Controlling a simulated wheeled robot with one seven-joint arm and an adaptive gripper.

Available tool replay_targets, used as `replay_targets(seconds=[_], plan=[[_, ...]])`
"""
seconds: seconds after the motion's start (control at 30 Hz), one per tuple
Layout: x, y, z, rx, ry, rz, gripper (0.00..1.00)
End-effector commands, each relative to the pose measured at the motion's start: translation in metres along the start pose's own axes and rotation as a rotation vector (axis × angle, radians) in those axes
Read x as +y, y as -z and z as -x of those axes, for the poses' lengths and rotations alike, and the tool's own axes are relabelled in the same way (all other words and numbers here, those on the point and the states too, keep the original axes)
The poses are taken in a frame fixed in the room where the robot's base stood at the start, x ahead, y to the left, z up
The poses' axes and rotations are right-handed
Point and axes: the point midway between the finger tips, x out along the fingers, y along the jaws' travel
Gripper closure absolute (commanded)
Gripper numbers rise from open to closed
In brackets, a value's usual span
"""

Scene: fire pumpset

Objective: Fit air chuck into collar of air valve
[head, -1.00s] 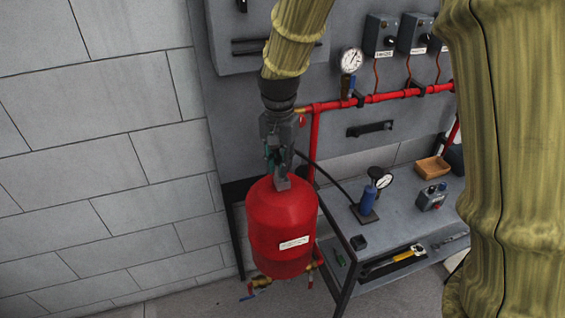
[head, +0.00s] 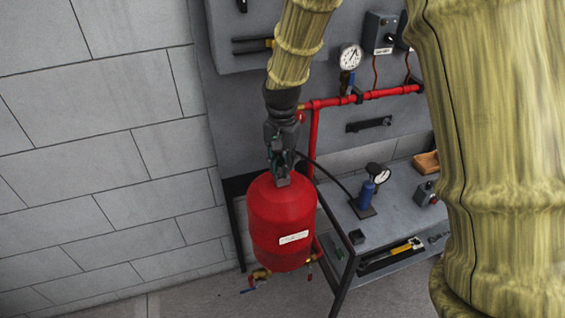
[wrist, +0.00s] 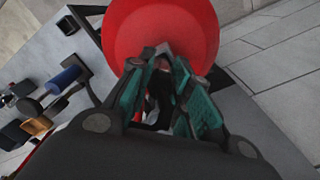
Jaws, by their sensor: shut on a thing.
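A red pressure tank (head: 281,222) with a white label stands in front of the bench. In the head view my gripper (head: 281,172) is right at the top of the tank, coming down from above. In the wrist view my gripper (wrist: 160,85) has its green-padded fingers pointing at the red tank (wrist: 165,28), with a dark thing between them, probably the air chuck (wrist: 160,108). The black hose (head: 320,170) runs from near the gripper towards the pump on the bench. The air valve and its collar are hidden behind the fingers, so I cannot tell whether the chuck is seated.
A grey bench (head: 400,215) stands right of the tank, carrying a blue hand pump (head: 367,194) with a gauge, a grey box (head: 425,194) and a wooden tray (head: 427,162). A red pipe (head: 365,97) crosses the panel behind. Floor at left is clear.

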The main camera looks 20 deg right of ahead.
Motion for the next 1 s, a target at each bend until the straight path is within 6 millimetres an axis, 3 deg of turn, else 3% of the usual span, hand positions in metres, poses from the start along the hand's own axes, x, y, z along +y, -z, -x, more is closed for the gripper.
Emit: replay_targets(seconds=[0.13, 0.17, 0.27, 0.7, 1.0], plan=[[0.0, 0.0, -0.003, 0.0, 0.0, 0.0, 1.0], [0.0, 0.0, -0.003, 0.0, 0.0, 0.0, 0.76], [0.0, 0.0, -0.003, 0.0, 0.0, 0.0, 0.58], [0.0, 0.0, 0.003, 0.001, 0.001, 0.0, 0.58], [-0.001, 0.001, 0.042, 0.003, 0.003, -0.001, 0.58]])
